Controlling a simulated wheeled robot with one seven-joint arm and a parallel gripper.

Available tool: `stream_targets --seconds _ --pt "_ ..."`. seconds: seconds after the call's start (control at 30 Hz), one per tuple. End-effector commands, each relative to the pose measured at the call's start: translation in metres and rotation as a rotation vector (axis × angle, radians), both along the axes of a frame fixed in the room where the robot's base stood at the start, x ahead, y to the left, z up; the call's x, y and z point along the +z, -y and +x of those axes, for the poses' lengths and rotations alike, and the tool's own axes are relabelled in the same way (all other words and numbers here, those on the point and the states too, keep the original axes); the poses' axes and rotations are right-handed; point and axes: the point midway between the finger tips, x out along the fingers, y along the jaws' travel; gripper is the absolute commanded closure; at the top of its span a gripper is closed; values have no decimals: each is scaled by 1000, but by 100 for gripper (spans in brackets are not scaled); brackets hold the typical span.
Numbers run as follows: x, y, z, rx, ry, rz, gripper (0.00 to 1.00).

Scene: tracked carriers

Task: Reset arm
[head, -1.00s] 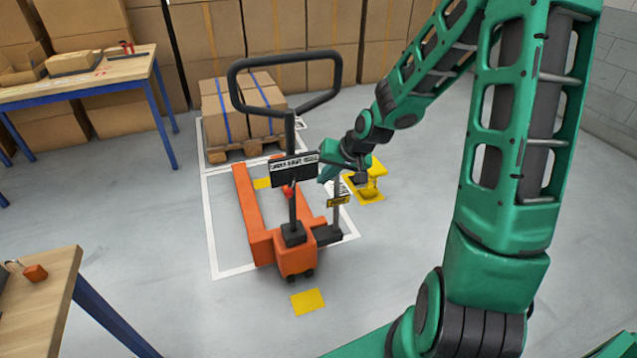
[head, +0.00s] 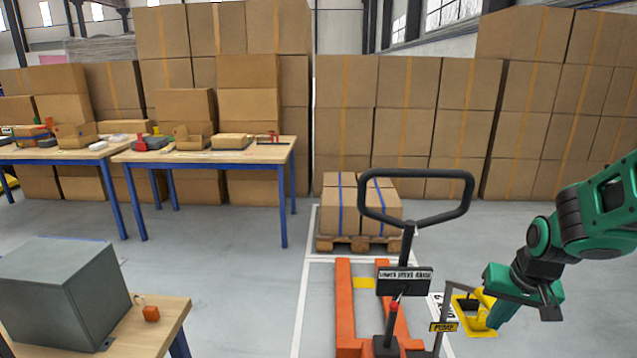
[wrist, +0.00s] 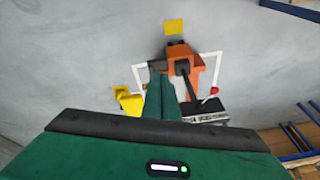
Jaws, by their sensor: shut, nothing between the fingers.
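My green and black gripper (head: 497,316) hangs at the right of the head view, with my arm coming in from the right edge. It is shut and empty. An orange pallet jack (head: 345,310) with a black loop handle (head: 466,190) stands to its left. The grey lever with the yellow PUMP tag (head: 443,327) is close beside the gripper; I cannot tell if they touch. In the wrist view, my gripper (wrist: 160,82) points at the floor beside the orange jack (wrist: 183,68).
A yellow floor piece (head: 470,318) is close behind the gripper. A pallet (head: 345,243) with taped cartons stands beyond the jack. Workbenches (head: 215,156) are at left, with a grey box (head: 65,292) on the nearer bench. Stacked cartons (head: 405,120) line the back.

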Motion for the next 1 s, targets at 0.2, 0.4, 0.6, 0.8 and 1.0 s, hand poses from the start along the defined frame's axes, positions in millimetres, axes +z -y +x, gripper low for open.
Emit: stream_targets --seconds 0.2,0.4,0.6,0.8,1.0 --pt "41 25 -89 -76 -126 -56 100" --pt "63 28 -165 -146 -221 -16 100" --pt "71 24 -206 -177 -275 36 100" --pt "72 22 -213 -182 -286 48 100" --pt "72 22 -213 -182 -285 48 100"
